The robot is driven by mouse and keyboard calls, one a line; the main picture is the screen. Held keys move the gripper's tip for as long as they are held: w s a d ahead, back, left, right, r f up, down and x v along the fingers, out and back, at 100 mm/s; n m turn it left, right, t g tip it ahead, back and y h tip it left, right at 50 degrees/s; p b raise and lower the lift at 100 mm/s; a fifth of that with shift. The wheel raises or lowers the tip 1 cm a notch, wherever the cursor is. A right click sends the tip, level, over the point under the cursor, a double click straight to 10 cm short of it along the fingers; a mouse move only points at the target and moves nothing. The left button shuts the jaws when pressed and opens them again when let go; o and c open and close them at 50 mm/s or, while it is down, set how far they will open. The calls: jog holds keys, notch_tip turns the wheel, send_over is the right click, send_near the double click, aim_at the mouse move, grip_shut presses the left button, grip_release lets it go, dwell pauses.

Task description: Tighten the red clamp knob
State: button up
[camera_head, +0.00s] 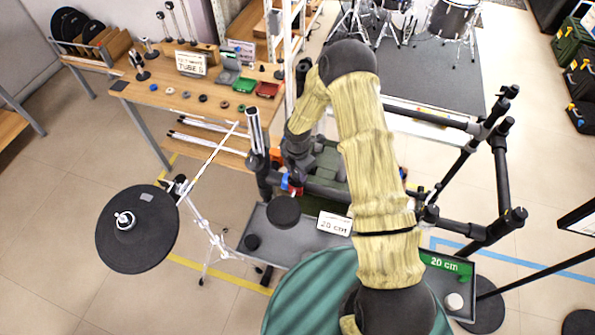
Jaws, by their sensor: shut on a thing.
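The red clamp knob (298,190) shows as a small red patch by the black rack tube, left of centre, with a bit of blue beside it. My gripper (293,178) points down at the end of my yellow-sleeved arm and is shut on the knob. The fingers and my wrist cover much of the knob, so its turn angle cannot be seen. A black round pad (283,211) is just below the knob.
A cymbal pad (150,230) on a silver stand is at the left. Black rack tubes (502,175) stand at the right. A wooden workbench (165,95) is behind left.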

aim_at(298, 173)
jog(key=m+b, duration=0.4)
jog(key=m, duration=0.2)
jog(key=shift+f+b, duration=0.15)
jog(key=shift+b, duration=0.15)
jog(key=m+b, duration=0.2)
jog(key=m, duration=0.1)
jog(key=shift+m, duration=0.3)
jog(key=shift+m+b, duration=0.6)
jog(key=shift+m, duration=0.6)
jog(key=shift+r, duration=0.2)
jog(key=o, duration=1)
jog(key=shift+r, duration=0.1)
notch_tip(298, 173, up, 17)
jog(key=b, duration=0.3)
jog(key=shift+r, duration=0.1)
